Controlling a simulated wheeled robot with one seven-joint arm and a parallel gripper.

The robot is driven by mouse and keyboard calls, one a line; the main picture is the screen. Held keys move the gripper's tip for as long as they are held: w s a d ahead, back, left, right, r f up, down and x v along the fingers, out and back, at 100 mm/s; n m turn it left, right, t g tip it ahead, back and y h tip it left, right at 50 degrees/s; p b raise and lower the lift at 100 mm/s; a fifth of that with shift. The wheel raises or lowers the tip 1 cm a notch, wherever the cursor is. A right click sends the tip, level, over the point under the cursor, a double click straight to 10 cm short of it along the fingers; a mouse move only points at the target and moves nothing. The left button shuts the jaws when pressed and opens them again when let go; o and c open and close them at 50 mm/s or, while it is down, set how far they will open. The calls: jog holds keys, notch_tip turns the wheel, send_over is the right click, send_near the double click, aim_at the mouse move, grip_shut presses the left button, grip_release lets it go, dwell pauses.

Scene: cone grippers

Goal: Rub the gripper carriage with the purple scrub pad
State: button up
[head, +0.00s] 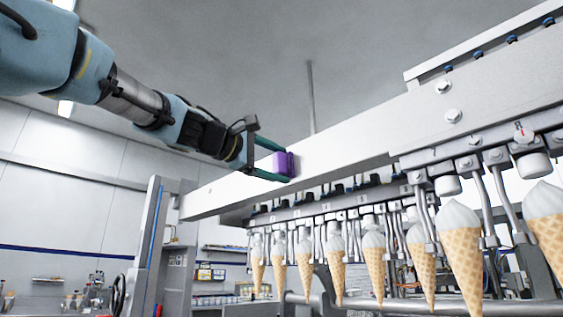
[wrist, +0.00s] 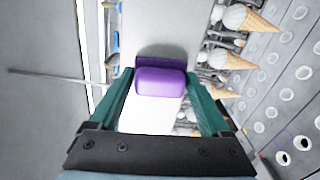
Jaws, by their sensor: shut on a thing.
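The purple scrub pad (head: 284,163) is between the fingertips of my gripper (head: 270,161), which is shut on it. In the wrist view the pad (wrist: 160,82) sits between the two green fingers (wrist: 160,98), with its darker purple far part facing the pale beam. The gripper carriage is a long pale metal beam (head: 345,145) running from the lower left to the upper right. The pad is at the beam's face; I cannot tell for sure whether it touches. The pad's sides are partly covered by the fingers.
Several ice cream cones (head: 374,262) hang in a row from grippers under the beam. A thicker bracket plate (head: 490,95) with bolts stands out at the right. A grey upright post (head: 150,240) stands at the lower left. The space above the beam is mostly clear.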

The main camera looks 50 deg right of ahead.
jog(key=w, duration=0.6)
jog(key=shift+w+d, duration=0.25)
jog(key=shift+w, duration=0.1)
dwell(0.4)
jog(key=a+b, duration=0.3)
jog(key=a, duration=0.3)
jog(key=shift+w, duration=0.15)
dwell(0.3)
jog(key=a+b, duration=0.1)
jog(key=a, duration=0.2)
jog(key=shift+w, duration=0.1)
